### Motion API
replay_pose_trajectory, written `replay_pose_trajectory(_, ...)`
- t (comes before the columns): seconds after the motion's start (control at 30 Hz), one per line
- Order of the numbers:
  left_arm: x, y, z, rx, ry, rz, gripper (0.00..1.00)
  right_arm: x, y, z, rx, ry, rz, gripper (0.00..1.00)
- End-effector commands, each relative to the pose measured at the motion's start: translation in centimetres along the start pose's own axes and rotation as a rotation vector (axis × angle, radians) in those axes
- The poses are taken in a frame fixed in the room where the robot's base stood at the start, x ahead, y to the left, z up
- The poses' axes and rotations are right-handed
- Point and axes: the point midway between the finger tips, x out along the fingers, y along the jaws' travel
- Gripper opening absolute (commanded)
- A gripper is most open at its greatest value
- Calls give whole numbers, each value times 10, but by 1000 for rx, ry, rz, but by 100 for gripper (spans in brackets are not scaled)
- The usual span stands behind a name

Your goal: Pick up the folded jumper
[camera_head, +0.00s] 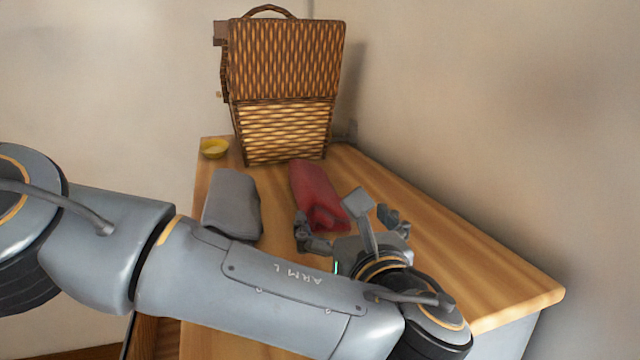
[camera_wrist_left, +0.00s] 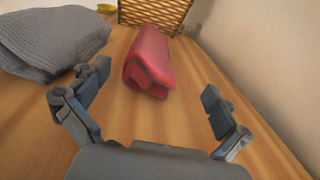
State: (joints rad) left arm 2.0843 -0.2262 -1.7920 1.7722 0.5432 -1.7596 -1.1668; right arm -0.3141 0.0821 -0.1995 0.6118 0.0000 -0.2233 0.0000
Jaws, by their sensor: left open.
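A grey folded item with a ribbed, knitted look (camera_head: 232,203), which looks like the folded jumper, lies on the wooden top; it also shows at upper left in the left wrist view (camera_wrist_left: 50,40). A red folded or rolled cloth (camera_head: 314,190) lies to its right, and in the left wrist view the red cloth (camera_wrist_left: 150,62) is ahead, between the finger directions. My left gripper (camera_head: 346,218) is open and empty, at the near end of the red cloth and to the right of the grey item. My right gripper is not in view.
The wooden top (camera_head: 440,245) runs along the right wall. A wicker basket (camera_head: 284,90) stands at the back, with a small yellow bowl (camera_head: 214,148) left of it. Bare wood lies right of the red cloth. My left arm hides the near part.

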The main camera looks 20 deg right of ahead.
Motion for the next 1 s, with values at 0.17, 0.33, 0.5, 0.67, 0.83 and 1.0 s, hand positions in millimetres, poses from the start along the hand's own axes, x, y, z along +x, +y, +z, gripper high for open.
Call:
replay_pose_trajectory(0.17,16,2,4,-3,-2,5,100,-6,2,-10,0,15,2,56)
replay_pose_trajectory(0.33,35,2,5,-4,-1,7,100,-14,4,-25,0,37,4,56)
replay_pose_trajectory(0.5,58,2,5,-4,-2,6,100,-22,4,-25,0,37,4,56)
replay_pose_trajectory(0.67,67,1,3,-3,-2,4,100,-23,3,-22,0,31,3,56)
replay_pose_trajectory(0.83,66,1,3,-3,-2,3,100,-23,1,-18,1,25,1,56)
replay_pose_trajectory(1.0,66,1,3,-3,-2,3,65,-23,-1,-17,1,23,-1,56)
